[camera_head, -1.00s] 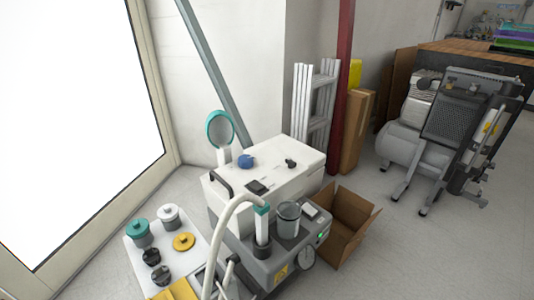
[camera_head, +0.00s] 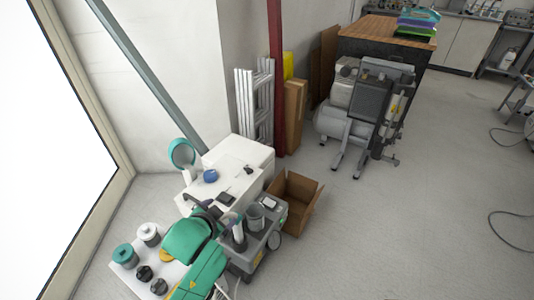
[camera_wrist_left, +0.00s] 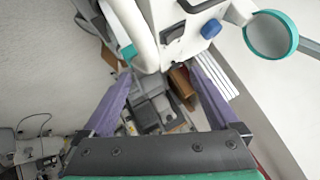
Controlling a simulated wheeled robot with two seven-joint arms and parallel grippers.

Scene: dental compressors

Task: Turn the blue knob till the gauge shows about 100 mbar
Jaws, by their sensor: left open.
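The blue knob (camera_head: 210,176) sits on top of the white cabinet (camera_head: 245,158) in the head view. In the left wrist view the blue knob (camera_wrist_left: 210,28) is near the top, beyond and to the right of the fingers. My left gripper (camera_head: 205,209) is at the cabinet's near edge, short of the knob and apart from it. In the wrist view its two purple fingers (camera_wrist_left: 162,72) are spread, with nothing held between them. My right gripper is not in view.
A grey cup (camera_head: 255,216) stands on the grey unit. An open cardboard box (camera_head: 296,200) is to the right. A tray with several jars (camera_head: 124,256) is at the left.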

